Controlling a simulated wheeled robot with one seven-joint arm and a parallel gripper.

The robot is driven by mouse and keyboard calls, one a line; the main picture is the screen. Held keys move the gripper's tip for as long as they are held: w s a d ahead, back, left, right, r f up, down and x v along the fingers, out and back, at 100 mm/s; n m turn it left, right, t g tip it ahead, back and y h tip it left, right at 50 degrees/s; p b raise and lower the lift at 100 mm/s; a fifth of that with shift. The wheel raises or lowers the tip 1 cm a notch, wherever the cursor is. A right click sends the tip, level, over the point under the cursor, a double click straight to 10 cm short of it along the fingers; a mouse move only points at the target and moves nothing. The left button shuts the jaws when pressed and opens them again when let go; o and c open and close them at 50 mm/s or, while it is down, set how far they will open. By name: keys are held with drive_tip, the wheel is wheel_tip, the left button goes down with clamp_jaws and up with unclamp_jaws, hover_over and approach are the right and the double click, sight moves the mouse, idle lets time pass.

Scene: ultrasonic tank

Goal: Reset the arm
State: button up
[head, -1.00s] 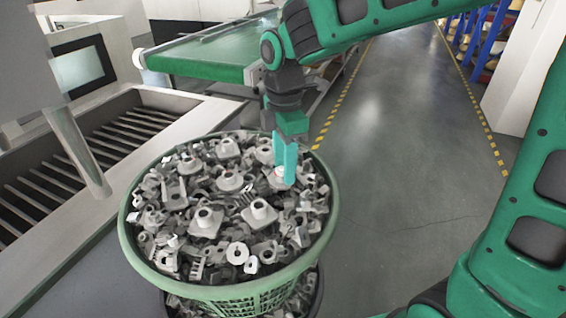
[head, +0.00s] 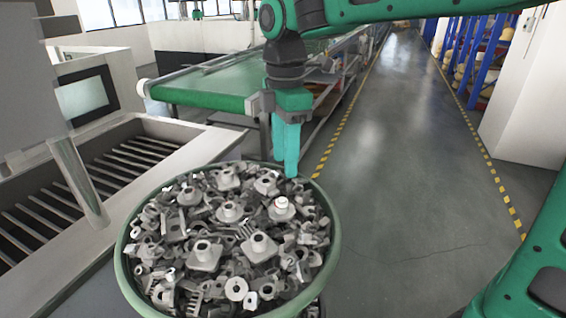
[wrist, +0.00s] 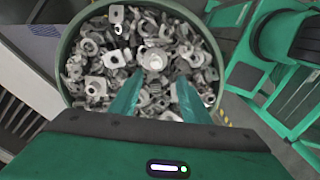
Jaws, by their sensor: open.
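My gripper (head: 288,172) hangs pointing down in the head view, above the far right part of a green basket (head: 120,262). Its teal fingers hold nothing. In the wrist view the two fingers of my gripper (wrist: 153,85) stand apart, with the basket (wrist: 66,42) beyond them. The basket is full of grey metal parts (head: 230,211).
A tank with a slatted rack (head: 140,160) stands left of the basket. A green conveyor (head: 205,92) runs behind it. Open grey floor (head: 400,170) with yellow-black tape lies to the right. Blue shelving (head: 462,55) stands at the far right.

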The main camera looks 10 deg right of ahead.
drive_tip(key=s+d+f+m, duration=0.35)
drive_tip(key=d+m, duration=0.35)
drive_tip(key=d, duration=0.4)
drive_tip(key=s+d+f+m, duration=0.2)
drive_tip(key=s+d+m, duration=0.4)
drive_tip(key=d, duration=0.4)
drive_tip(key=s+d+f+m, duration=0.3)
drive_tip(key=s+d+m, duration=0.1)
drive_tip(key=s+m, duration=0.2)
drive_tip(key=s+d+f+m, duration=0.4)
drive_tip(key=s+d+m, duration=0.1)
drive_tip(key=s+m, duration=0.1)
drive_tip(key=shift+s+m, duration=0.4)
drive_tip(key=shift+m, duration=0.3)
drive_tip(key=shift+w+f, duration=0.2)
drive_tip(key=shift+w, duration=0.45)
